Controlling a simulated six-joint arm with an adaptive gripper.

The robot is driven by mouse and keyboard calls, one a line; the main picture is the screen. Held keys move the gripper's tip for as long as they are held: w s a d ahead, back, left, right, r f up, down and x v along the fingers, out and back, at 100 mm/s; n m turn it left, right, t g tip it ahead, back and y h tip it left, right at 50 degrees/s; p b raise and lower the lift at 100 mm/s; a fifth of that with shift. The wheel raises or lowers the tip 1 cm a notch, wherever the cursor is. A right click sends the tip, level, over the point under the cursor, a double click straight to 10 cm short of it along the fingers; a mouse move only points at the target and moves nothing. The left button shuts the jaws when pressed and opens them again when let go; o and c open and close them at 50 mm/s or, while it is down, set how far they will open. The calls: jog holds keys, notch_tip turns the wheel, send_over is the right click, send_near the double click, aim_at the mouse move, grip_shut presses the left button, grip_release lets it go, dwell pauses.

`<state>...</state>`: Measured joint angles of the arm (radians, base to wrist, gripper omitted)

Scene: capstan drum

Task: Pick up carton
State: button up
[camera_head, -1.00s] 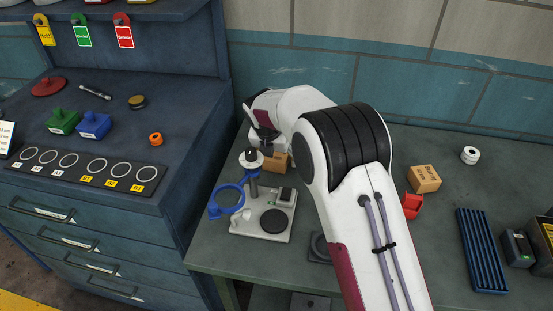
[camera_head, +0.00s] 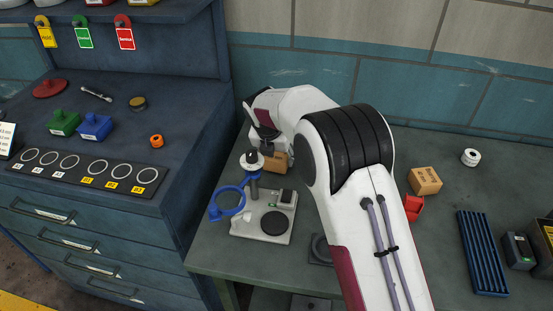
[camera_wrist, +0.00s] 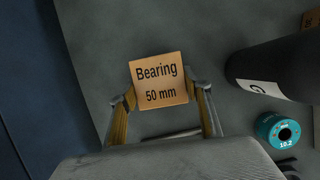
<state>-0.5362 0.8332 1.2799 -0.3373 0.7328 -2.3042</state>
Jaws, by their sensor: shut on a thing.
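A brown carton (camera_wrist: 158,80) labelled "Bearing 50 mm" shows between my fingertips in the wrist view. My gripper (camera_wrist: 164,98) is shut on it, one finger against its left side and one against its right. In the head view this carton (camera_head: 275,162) is small, at the far left of the bench beneath my wrist, and my arm hides part of the grip. Whether it touches the bench is hard to tell. A second brown carton (camera_head: 425,181) stands on the bench to the right of my arm.
A grey stand with a blue ring (camera_head: 262,218) is just in front of the held carton. A dark cylinder (camera_wrist: 278,68) and a teal spool (camera_wrist: 278,130) are to its right in the wrist view. The blue cabinet (camera_head: 90,215) borders the bench on the left.

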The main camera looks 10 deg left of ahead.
aim_at(277, 155)
notch_tip(277, 155, up, 9)
jog(key=shift+r, duration=0.15)
dwell(0.4)
jog(key=shift+w, duration=0.1)
dwell(0.6)
jog(key=w+d+m+h, duration=0.15)
jog(key=w+d, duration=0.25)
jog(key=d, duration=0.9)
jog(key=w+d+m, duration=0.2)
jog(key=w+d, duration=0.2)
jog(key=d, duration=0.9)
jog(key=s+d+m, duration=0.2)
jog(key=s+d, duration=0.2)
jog(key=d, duration=1.3)
jog(key=s+d+m+g+h, duration=0.1)
jog(key=s+d, duration=0.3)
jog(key=d, duration=1.2)
jog(key=shift+d+m, duration=0.35)
jog(key=shift+m, duration=0.4)
jog(key=shift+f, duration=2.4)
